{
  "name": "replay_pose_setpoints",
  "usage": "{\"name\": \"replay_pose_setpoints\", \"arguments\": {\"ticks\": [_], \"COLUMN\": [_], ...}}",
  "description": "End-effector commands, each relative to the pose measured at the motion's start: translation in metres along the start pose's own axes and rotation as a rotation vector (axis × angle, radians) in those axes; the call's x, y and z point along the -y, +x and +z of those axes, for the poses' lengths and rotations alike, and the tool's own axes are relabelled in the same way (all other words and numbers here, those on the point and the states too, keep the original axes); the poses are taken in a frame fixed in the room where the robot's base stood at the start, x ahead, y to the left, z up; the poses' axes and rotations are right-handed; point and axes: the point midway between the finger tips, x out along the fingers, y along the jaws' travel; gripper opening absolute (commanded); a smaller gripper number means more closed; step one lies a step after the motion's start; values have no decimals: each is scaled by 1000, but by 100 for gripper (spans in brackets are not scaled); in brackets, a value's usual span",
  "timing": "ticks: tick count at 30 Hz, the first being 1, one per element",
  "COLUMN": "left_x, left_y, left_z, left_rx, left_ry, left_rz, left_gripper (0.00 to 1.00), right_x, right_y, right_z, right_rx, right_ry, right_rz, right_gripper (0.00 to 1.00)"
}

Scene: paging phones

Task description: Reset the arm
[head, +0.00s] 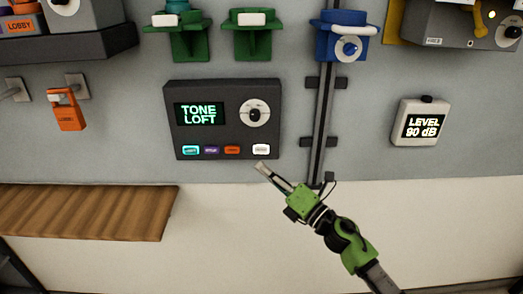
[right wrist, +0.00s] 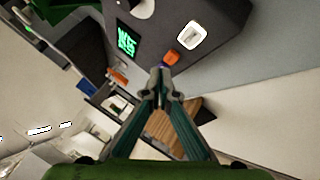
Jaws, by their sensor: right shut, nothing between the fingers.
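My right gripper (head: 262,169) reaches up from the lower right in the head view. It is shut and empty, with its fingertips just below the lower edge of the dark control panel (head: 180,133), near its white button (head: 261,149). In the right wrist view the closed fingertips (right wrist: 161,75) meet at the middle, and the panel (right wrist: 185,20) lies beyond them with its white button (right wrist: 190,35) and an orange button (right wrist: 171,57). I cannot tell whether the fingers touch the panel. The panel's screen (head: 199,113) reads TONE LOFT. My left gripper is not in view.
A wooden bench (head: 90,210) juts out at the lower left. An orange phone (head: 67,112) hangs on the wall. Green holders (head: 252,38) and a blue holder (head: 340,50) are above the panel. A level meter (head: 420,122) reading 90 dB is at right.

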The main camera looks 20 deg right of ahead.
Motion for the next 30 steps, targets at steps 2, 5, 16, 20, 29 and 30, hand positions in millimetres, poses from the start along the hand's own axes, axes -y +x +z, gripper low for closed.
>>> {"name": "replay_pose_setpoints", "arguments": {"ticks": [2, 5, 16, 20, 29, 30], "left_x": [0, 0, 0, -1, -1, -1], "left_y": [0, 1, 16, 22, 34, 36], "left_z": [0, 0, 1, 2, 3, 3], "left_rx": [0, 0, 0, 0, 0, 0], "left_ry": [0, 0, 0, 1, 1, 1], "left_rz": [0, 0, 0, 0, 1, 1], "left_gripper": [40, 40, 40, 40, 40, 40], "right_x": [0, 5, 195, 268, 388, 398], "right_y": [0, -1, -77, -130, -284, -307], "right_z": [0, -1, -71, -116, -239, -257], "right_rx": [0, 2, 150, 240, 493, 531], "right_ry": [0, 13, 539, 752, 1159, 1204], "right_rz": [0, -8, -351, -508, -868, -916], "right_gripper": [0, 0, 0, 0, 0, 0]}}
